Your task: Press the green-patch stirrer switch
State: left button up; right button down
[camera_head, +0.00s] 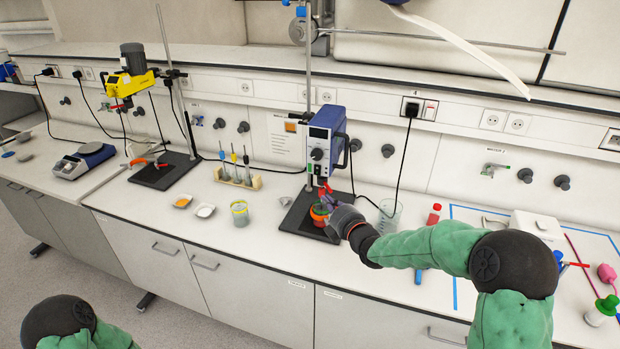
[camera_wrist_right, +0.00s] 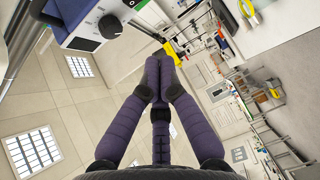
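The blue overhead stirrer (camera_head: 326,137) hangs on a rod stand above a black base plate (camera_head: 300,221). Its front has a dark display and a round black knob (camera_head: 316,154). My left gripper is outside the view.
An orange vessel (camera_head: 319,214) stands on the base beside my right gripper. A glass beaker (camera_head: 389,216) is right of it, and a tube rack (camera_head: 238,178) is to the left. A yellow stirrer (camera_head: 130,82) stands farther left. A black cable hangs right of the blue stirrer.

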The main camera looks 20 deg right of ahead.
jog(key=p, duration=0.1)
send_near(317, 170)
jog(key=w+a+f, duration=0.2)
jog(key=w+a, duration=0.2)
jog(key=w, duration=0.1)
jog(key=shift+w+d+f, duration=0.3)
jog(key=shift+w+d, duration=0.3)
dwell(0.4)
